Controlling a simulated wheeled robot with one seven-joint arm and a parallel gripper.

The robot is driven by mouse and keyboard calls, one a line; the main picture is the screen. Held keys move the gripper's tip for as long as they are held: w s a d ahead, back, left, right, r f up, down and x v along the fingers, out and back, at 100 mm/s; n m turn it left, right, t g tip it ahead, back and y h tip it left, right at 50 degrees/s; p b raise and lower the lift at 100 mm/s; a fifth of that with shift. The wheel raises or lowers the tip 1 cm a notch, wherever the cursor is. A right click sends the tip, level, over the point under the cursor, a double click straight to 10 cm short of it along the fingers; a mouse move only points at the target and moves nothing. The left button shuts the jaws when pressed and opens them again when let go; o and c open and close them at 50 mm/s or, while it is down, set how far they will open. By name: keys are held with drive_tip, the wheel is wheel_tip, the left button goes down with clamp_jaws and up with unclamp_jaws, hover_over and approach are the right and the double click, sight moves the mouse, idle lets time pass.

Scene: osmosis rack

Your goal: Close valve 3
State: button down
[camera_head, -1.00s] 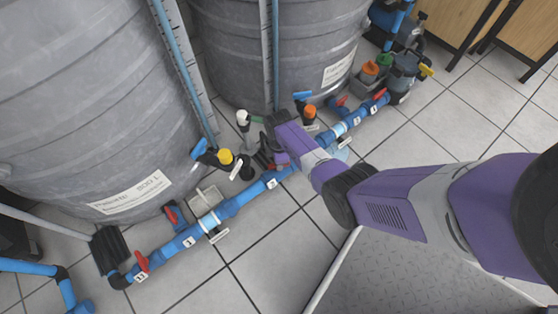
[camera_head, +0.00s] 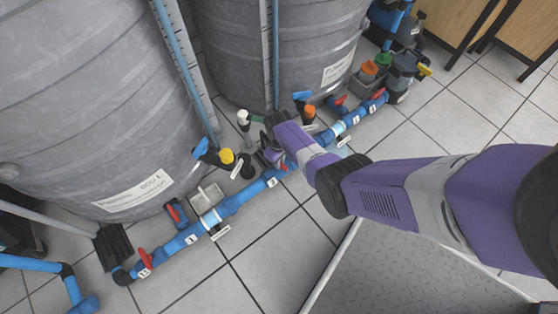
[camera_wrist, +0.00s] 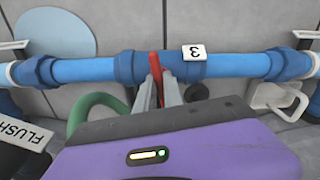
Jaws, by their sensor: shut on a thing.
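Valve 3 sits on a blue pipe in the wrist view, with a white tag "3" (camera_wrist: 194,52) beside its red handle (camera_wrist: 155,66). The handle points across the pipe, toward my gripper. My gripper (camera_wrist: 158,84) is shut on the red handle, with one grey finger on each side of it. In the head view, my gripper (camera_head: 270,157) is down at the pipe between the two tanks, near the tag "3" (camera_head: 272,183). My wrist and fingers hide most of valve 3 there.
Two large grey tanks (camera_head: 90,80) stand behind the pipe. Another red valve handle (camera_head: 145,258) is at the pipe's left end. A yellow-capped fitting (camera_head: 227,156) and an orange-capped one (camera_head: 309,111) stand close to my gripper.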

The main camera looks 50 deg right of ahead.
drive_tip(key=shift+m, duration=1.1)
drive_tip(key=c, duration=1.5)
unclamp_jaws()
drive_tip(key=shift+o, duration=0.2)
wheel_tip(320, 180, up, 8)
drive_tip(key=p, duration=0.5)
drive_tip(key=shift+f, duration=0.1)
